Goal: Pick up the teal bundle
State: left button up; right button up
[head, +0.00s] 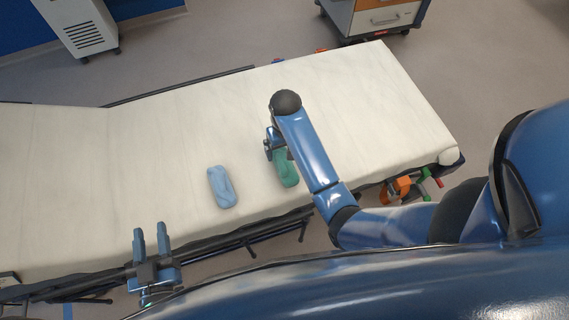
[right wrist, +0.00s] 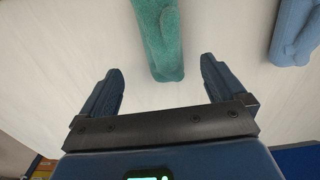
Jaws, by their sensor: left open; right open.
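The teal bundle (head: 288,172) lies on the white stretcher in the head view, partly hidden by my right arm. In the right wrist view the teal bundle (right wrist: 160,40) runs down from the top edge, its near end in line with the gap between the fingers. My right gripper (head: 272,146) is over the stretcher beside the bundle. In the right wrist view the right gripper (right wrist: 162,85) is open and empty, one finger on each side of the gap. My left gripper (head: 151,240) is open and empty at the stretcher's near edge, left of the bundle.
A light blue bundle (head: 222,187) lies left of the teal one; it also shows in the right wrist view (right wrist: 296,32). The white stretcher (head: 150,130) has clear surface around both. A drawer cabinet (head: 378,20) and a white unit (head: 82,25) stand on the floor beyond.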

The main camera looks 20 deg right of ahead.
aim_at(284, 160)
jog(key=shift+f, duration=1.6)
jog(key=f, duration=0.2)
jog(key=s+f, duration=0.1)
jog(key=f, duration=0.1)
jog(key=shift+a+f, duration=0.15)
jog(key=shift+a, duration=0.05)
jog(key=shift+f, duration=0.4)
jog(key=shift+w, duration=0.1)
jog(key=c, duration=1.2)
jog(key=shift+c, duration=0.2)
jog(key=shift+r, duration=0.15)
notch_tip(284, 160, up, 11)
jog(key=shift+r+p, duration=0.1)
jog(key=shift+p, duration=0.35)
notch_tip(284, 160, up, 9)
jog(key=p, duration=0.7)
jog(key=shift+f, duration=0.2)
